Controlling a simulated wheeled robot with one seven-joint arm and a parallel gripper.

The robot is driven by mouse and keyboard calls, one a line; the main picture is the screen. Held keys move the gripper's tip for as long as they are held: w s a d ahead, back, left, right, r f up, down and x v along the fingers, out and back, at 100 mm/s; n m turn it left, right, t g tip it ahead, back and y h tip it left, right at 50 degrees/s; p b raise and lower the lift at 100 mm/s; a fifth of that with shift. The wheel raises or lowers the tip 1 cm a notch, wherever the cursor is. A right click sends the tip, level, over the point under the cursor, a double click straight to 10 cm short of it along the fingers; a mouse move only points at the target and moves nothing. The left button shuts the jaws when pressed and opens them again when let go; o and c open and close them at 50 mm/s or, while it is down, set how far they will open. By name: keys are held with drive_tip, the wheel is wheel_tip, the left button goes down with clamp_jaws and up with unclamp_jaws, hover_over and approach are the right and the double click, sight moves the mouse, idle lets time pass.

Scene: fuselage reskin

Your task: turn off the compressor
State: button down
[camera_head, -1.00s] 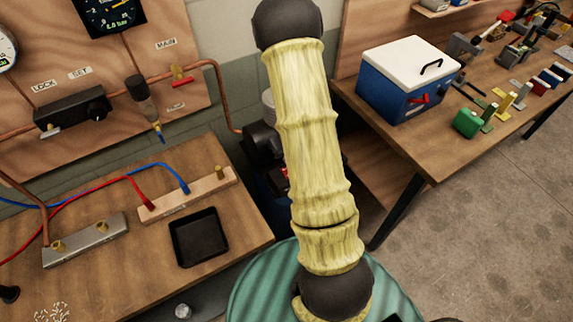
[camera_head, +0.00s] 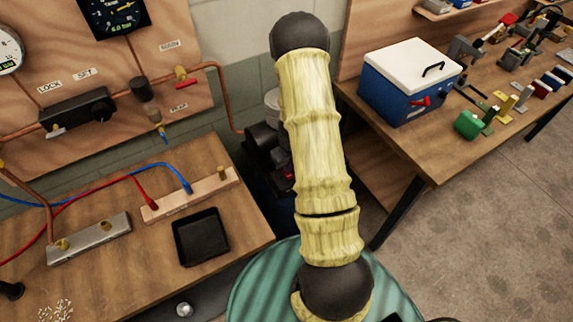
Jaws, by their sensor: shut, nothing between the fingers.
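The compressor (camera_head: 262,138) stands on the floor between the two benches. Its dark rounded parts show left of my arm, with a little red and blue lower down. My arm's yellow-sleeved links cover much of it, and I cannot make out its switch. My gripper is not in view; only the arm links and dark joints show.
The left bench (camera_head: 110,180) holds a black tray (camera_head: 201,236), a grey manifold (camera_head: 90,240) and red and blue hoses. A copper pipe (camera_head: 226,95) runs down from the wall board. The right bench (camera_head: 400,150) carries a blue cooler (camera_head: 400,92). Floor at right is clear.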

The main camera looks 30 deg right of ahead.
drive_tip(key=shift+a, duration=0.1)
drive_tip(key=shift+s+b, duration=0.3)
drive_tip(key=shift+b, duration=0.1)
drive_tip(key=shift+s+r, duration=0.15)
drive_tip(key=shift+s, duration=0.5)
drive_tip(key=shift+w, duration=0.1)
